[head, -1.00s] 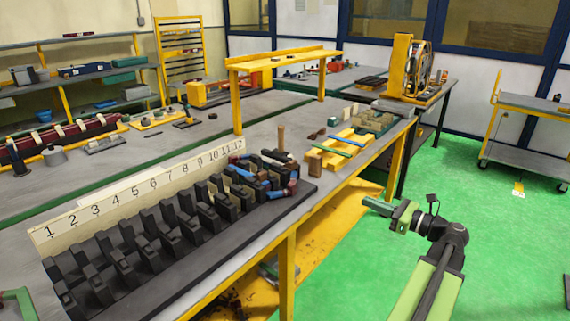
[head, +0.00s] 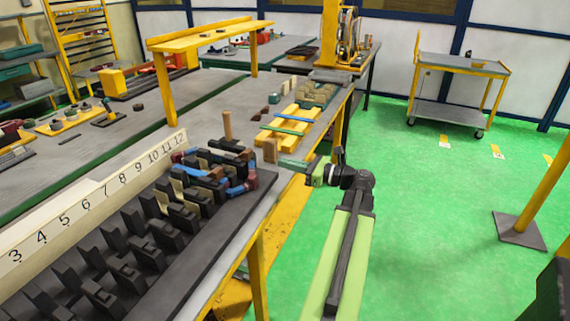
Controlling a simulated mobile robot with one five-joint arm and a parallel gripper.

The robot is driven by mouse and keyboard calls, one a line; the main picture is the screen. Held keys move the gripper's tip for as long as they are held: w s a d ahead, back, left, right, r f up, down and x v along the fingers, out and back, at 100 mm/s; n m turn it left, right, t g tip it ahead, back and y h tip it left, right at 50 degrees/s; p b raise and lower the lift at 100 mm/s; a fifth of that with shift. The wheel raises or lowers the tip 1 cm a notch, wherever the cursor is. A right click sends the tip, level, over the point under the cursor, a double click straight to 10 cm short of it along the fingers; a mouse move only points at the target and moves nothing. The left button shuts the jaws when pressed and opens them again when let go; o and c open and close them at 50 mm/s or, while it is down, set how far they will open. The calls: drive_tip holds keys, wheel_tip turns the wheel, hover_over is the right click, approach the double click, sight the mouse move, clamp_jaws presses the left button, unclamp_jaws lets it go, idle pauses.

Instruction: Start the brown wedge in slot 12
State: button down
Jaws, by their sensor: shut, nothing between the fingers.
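The dark stator block (head: 128,262) lies along the bench, with a cream number strip (head: 100,196) behind it. Slot label 12 (head: 180,138) is at the strip's far end. Blue and reddish-brown coil pieces (head: 212,174) sit around the far slots. A tan-brown upright piece (head: 227,126) stands behind them near the 12 end; I cannot tell whether it is the wedge. The inside of slot 12 is hidden.
Yellow holders (head: 284,127) with green and blue strips lie beyond the gripper. A yellow raised shelf (head: 205,36) stands at the back. Green floor is open to the right, with a cart (head: 455,65) and a yellow post (head: 545,190).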

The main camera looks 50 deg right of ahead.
sight(250, 155)
drive_tip(key=x, duration=0.9)
drive_tip(key=shift+w+a, duration=0.1)
drive_tip(key=shift+w, duration=0.3)
drive_tip(key=shift+x, duration=0.9)
drive_tip(key=shift+a+r, duration=0.1)
drive_tip(key=shift+s, duration=0.25)
drive_tip(key=v, duration=1.4)
